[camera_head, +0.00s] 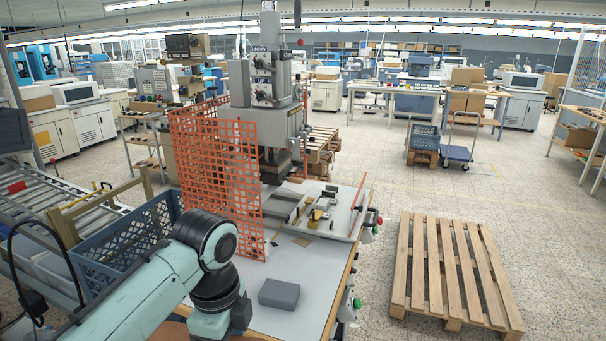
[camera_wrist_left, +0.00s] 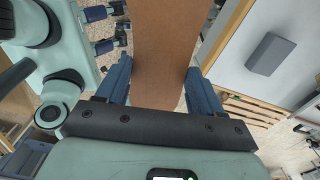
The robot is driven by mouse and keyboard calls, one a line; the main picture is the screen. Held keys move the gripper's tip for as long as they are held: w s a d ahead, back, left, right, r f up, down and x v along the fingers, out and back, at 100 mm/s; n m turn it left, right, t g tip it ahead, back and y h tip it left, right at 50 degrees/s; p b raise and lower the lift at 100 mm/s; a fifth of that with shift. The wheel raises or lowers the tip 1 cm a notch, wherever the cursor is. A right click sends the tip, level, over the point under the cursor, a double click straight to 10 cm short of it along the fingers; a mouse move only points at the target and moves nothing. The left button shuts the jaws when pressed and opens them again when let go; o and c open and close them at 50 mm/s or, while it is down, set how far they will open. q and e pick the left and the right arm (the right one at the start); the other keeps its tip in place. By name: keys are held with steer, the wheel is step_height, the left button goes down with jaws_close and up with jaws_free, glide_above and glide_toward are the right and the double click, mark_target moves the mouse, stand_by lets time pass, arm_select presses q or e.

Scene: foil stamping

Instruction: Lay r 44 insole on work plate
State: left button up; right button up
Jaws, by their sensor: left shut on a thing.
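In the left wrist view my left gripper (camera_wrist_left: 157,72) is shut on a flat brown insole (camera_wrist_left: 158,50), which lies between its two blue fingers and runs out of the picture at the top. Its R 44 marking cannot be read. In the head view my left arm comes in from the lower left, and a brown part of the insole (camera_head: 172,331) shows at the bottom edge; the gripper is hidden there. The stamping press (camera_head: 268,115) stands at the back of the table, with a grey plate (camera_head: 284,202) in front of it; whether this is the work plate is unclear.
A grey block (camera_head: 279,294) lies on the table (camera_head: 300,265), also visible in the left wrist view (camera_wrist_left: 270,54). An orange mesh guard (camera_head: 215,170) stands left of the press. A blue crate (camera_head: 125,245) is at left; a wooden pallet (camera_head: 450,265) lies on the floor at right.

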arm_select(q)
steer(key=w+a+f+n, duration=0.1)
steer(key=w+f+n, duration=0.2)
steer(key=f+n, duration=0.3)
steer(key=w+a+f+n, duration=0.2)
steer(key=f+n, duration=0.5)
steer(key=f, duration=0.6)
steer(key=w+a+f+n, duration=0.2)
steer(key=w+f+n, duration=0.3)
steer(key=f, duration=0.5)
steer(key=shift+a+n, duration=0.15)
steer(key=shift+n, duration=0.85)
steer(key=s+f, duration=0.4)
steer(key=shift+f, duration=0.35)
steer(key=shift+f, duration=0.1)
